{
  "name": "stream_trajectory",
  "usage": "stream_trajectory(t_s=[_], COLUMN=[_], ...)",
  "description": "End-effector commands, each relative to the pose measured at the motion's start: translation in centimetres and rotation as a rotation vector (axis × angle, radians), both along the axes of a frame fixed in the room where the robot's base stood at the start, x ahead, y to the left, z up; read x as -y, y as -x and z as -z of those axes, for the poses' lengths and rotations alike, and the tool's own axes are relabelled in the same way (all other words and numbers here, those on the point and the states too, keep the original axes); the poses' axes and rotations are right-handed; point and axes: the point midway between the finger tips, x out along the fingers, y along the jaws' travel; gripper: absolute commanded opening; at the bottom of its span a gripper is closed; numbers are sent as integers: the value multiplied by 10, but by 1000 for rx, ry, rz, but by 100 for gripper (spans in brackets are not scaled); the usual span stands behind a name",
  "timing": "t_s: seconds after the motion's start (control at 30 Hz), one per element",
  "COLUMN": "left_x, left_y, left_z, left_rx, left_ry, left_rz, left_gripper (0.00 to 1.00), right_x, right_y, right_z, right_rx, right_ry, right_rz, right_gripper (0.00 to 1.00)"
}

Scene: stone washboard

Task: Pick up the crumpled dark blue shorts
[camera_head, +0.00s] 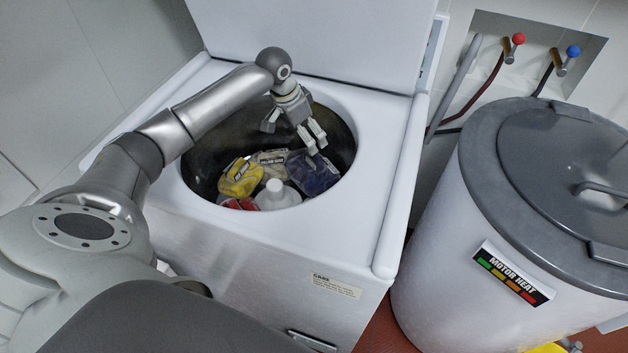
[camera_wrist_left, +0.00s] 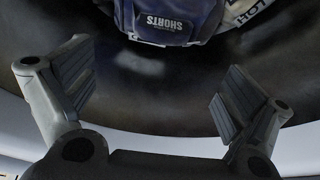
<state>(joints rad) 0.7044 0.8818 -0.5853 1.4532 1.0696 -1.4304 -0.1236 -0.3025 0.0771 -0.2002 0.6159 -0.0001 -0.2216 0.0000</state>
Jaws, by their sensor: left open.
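The crumpled dark blue shorts (camera_head: 311,174) lie at the right side inside the round drum of the washer, in the head view. In the left wrist view the dark blue shorts (camera_wrist_left: 172,20) show at the top, with a "SHORTS" label facing me. My left gripper (camera_head: 293,133) reaches down into the drum above the shorts. In the left wrist view my left gripper (camera_wrist_left: 150,90) has its fingers spread wide apart with nothing between them. The shorts are beyond the fingertips, apart from them. My right gripper is not in view.
The drum also holds a yellow cloth (camera_head: 240,177), a beige cloth (camera_head: 268,160), a white container (camera_head: 277,194) and a red item (camera_head: 240,204). The white washer rim (camera_head: 362,215) surrounds the opening, with its raised lid (camera_head: 330,40) behind. A large lidded barrel (camera_head: 480,230) stands right.

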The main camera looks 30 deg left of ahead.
Motion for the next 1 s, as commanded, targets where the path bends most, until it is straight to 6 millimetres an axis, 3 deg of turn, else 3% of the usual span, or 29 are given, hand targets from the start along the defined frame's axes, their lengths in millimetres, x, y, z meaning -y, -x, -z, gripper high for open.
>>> stream_trajectory(t_s=[0.17, 0.4, 0.63, 1.0], left_x=[2, 5, 6, 8], left_y=[-3, -13, -17, -28], left_z=[18, 52, 68, 109], left_rx=[-2, -1, -1, 0], left_ry=[2, 2, 1, 0], left_rz=[1, 0, -1, 0], left_gripper=[99, 99, 99, 99], right_x=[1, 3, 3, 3], right_y=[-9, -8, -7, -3], right_z=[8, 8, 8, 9], right_rx=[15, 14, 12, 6], right_ry=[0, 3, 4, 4], right_rz=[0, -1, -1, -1], right_gripper=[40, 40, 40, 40])
